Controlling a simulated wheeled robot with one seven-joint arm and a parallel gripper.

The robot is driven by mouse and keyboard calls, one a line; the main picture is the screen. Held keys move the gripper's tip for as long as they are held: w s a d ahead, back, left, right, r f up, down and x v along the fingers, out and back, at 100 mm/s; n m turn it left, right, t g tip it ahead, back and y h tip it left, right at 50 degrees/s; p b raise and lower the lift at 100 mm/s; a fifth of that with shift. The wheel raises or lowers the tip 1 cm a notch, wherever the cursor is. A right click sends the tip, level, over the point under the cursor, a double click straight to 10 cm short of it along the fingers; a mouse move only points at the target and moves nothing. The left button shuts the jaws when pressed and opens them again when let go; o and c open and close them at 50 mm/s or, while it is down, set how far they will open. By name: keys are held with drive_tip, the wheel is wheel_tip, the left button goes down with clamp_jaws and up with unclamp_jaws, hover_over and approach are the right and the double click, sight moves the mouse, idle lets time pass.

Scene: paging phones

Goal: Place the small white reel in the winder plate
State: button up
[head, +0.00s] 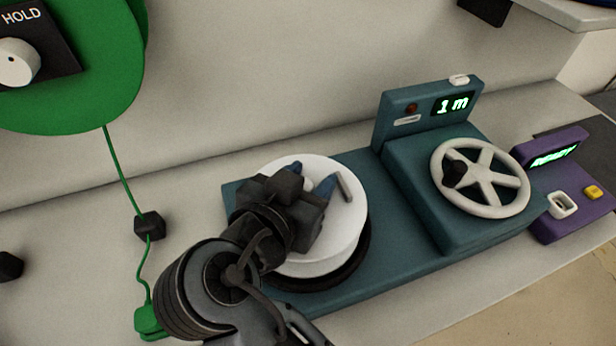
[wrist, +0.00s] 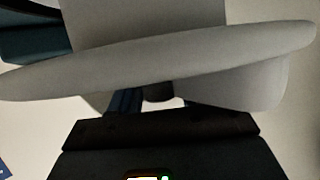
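The small white reel (head: 345,225) is over the dark round winder plate (head: 345,275) at the left of the teal winder (head: 400,255). The dark plate's rim shows below the reel's lower right edge. I cannot tell whether the reel touches the plate. My gripper (head: 311,182) is on top of the reel, its blue fingers apart around a small pale part at its middle, which is mostly hidden. A grey peg (head: 345,187) stands on the reel's top. In the wrist view the reel's pale flange (wrist: 190,65) crosses the picture, close to my fingers.
The winder has a white spoked wheel (head: 490,190) and a display (head: 453,104) reading "1 m". A purple box (head: 570,200) stands to its right. A green cord (head: 125,180) with a black block (head: 149,226) hangs at left, below a green round panel (head: 90,80).

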drive_tip(key=shift+o, duration=1)
drive_tip(key=shift+r, duration=0.15)
drive_tip(key=b+v, duration=0.1)
drive_tip(key=v, duration=1.1)
drive_tip(key=shift+c, duration=0.4)
idle(1.1)
